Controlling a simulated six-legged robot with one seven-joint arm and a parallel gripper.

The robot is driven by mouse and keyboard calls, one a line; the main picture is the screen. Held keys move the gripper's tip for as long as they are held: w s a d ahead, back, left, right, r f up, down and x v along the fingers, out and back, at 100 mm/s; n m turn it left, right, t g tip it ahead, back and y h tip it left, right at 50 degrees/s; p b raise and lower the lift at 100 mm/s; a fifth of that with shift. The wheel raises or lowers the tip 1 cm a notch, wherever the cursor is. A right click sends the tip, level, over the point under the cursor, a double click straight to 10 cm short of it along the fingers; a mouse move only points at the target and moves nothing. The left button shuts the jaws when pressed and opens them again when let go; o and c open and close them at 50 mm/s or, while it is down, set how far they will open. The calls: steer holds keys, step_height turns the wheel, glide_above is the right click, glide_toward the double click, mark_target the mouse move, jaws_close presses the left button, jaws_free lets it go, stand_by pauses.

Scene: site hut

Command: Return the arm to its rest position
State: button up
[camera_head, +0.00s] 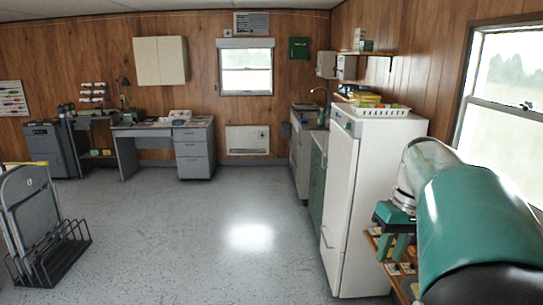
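My arm reaches in from the lower right corner, with a broad green link and a pale grey link beyond it. My gripper (394,243) is at its far end, a small green part pointing down beside the white fridge. It is above a wooden shelf (396,282) that bears small items. The green link hides part of the shelf. The gripper's fingertips are small and partly hidden, so I cannot tell whether they are apart or closed, or whether anything is between them.
The white fridge (340,205) stands just left of my arm, with a white rack (380,124) on top. A window (500,90) is at right. A folding-chair rack (48,250) stands at left, desks (193,150) at the back. The middle floor (215,225) is clear.

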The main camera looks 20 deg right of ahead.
steer(key=s+a+f+n+t+h, duration=0.1)
steer(key=a+f+t, duration=0.1)
steer(key=a, duration=1.2)
steer(key=s+a+f+n+t, duration=0.2)
steer(key=a+f+t, duration=0.1)
steer(key=a, duration=1.1)
steer(key=shift+a+f+h, duration=0.4)
steer(key=shift+f, duration=0.1)
steer(key=shift+d, duration=0.2)
